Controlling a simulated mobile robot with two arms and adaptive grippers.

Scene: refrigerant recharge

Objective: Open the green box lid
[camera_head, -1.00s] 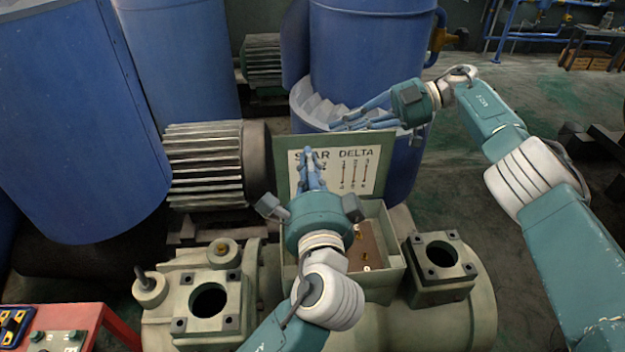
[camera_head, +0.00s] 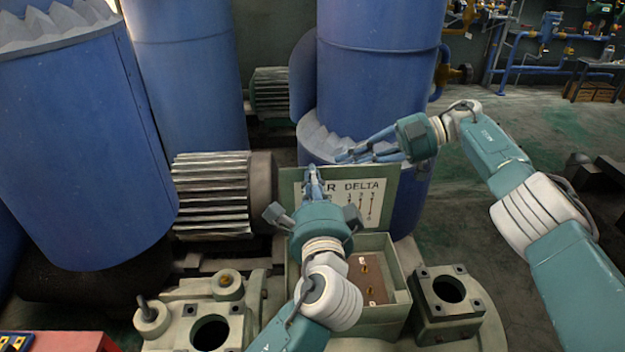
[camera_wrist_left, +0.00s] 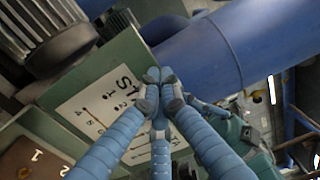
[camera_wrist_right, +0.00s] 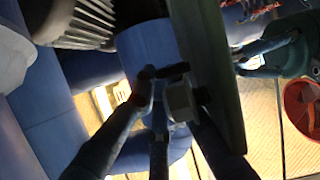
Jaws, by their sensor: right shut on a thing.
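The green box (camera_head: 407,302) sits on the motor casing with its inside showing. Its lid (camera_head: 290,188) stands upright at the back, with a "STAR DELTA" label facing me. My left gripper (camera_head: 313,172) is in front of the lid near its top edge. In the left wrist view its fingers (camera_wrist_left: 157,85) are drawn together, with nothing clear between them. My right gripper (camera_head: 345,157) is at the lid's upper right edge. In the right wrist view its fingers (camera_wrist_right: 160,85) are closed at the dark lid panel (camera_wrist_right: 215,60); the exact contact is hidden.
Blue tanks (camera_head: 380,65) and a ribbed motor (camera_head: 210,195) stand close behind and left of the lid. Flanged ports (camera_head: 448,290) flank the box. A red panel (camera_head: 60,342) is at the lower left. Open floor (camera_head: 480,210) lies to the right.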

